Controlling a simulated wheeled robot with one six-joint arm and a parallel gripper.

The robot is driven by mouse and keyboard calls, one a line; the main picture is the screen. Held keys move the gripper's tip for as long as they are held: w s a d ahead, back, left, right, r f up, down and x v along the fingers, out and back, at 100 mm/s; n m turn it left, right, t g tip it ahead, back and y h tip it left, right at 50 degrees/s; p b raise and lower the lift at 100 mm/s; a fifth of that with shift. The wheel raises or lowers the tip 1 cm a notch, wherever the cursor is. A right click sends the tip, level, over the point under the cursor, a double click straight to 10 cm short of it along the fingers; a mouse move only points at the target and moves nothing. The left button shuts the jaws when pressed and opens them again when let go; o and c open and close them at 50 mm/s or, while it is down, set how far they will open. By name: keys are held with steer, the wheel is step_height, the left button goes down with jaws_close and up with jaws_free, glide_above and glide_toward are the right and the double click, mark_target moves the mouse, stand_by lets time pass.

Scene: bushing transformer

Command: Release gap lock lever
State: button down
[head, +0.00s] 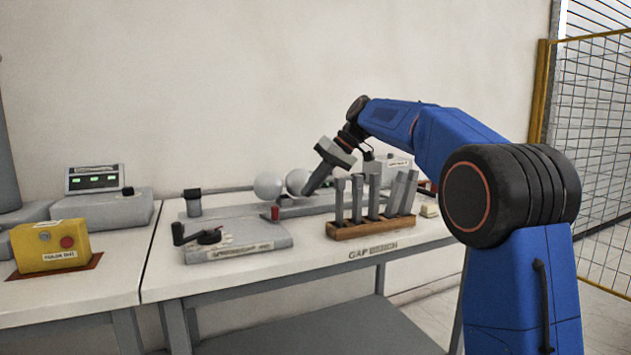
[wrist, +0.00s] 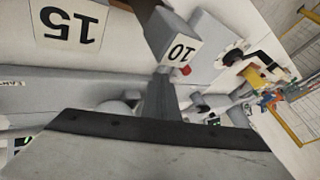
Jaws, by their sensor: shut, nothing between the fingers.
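Two pale spheres (head: 268,186) stand on a grey rail unit at the back of the bench. A small red-topped piece (head: 275,213) stands upright in front of them; I cannot tell if it is the gap lock lever. My gripper (head: 308,189) is shut and empty, tilted down and left above the bench, right of the spheres and apart from the red piece. Its dark fingers (wrist: 158,98) show in the wrist view.
A wooden rack (head: 372,229) with several grey upright gauges stands right of centre, close below my gripper. Blocks marked 15 (wrist: 70,22) and 10 (wrist: 180,50) show in the wrist view. A yellow box (head: 50,246) sits at left. A mesh fence (head: 590,130) is at right.

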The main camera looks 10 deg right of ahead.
steer(key=x, duration=0.5)
steer(key=a, duration=0.1)
steer(key=s+a, duration=0.1)
steer(key=a, duration=0.1)
steer(key=shift+s+a, duration=0.1)
steer(key=shift+s, duration=0.2)
steer(key=shift+s+a, duration=0.1)
steer(key=shift+a, duration=0.15)
steer(key=shift+s, duration=0.1)
steer(key=shift+s+a+r+m+t+h, duration=0.1)
steer(key=shift+s+a+m+t+h, duration=0.3)
steer(key=shift+m, duration=0.6)
steer(key=shift+s+a+m+t+h, duration=0.1)
steer(key=shift+s+a+m+t, duration=0.3)
steer(key=shift+m+t, duration=0.5)
steer(key=shift+s+a, duration=0.45)
steer(key=shift+a, duration=0.25)
steer(key=shift+s+a, duration=0.45)
steer(key=shift+a, duration=0.25)
steer(key=shift+s+a, duration=0.15)
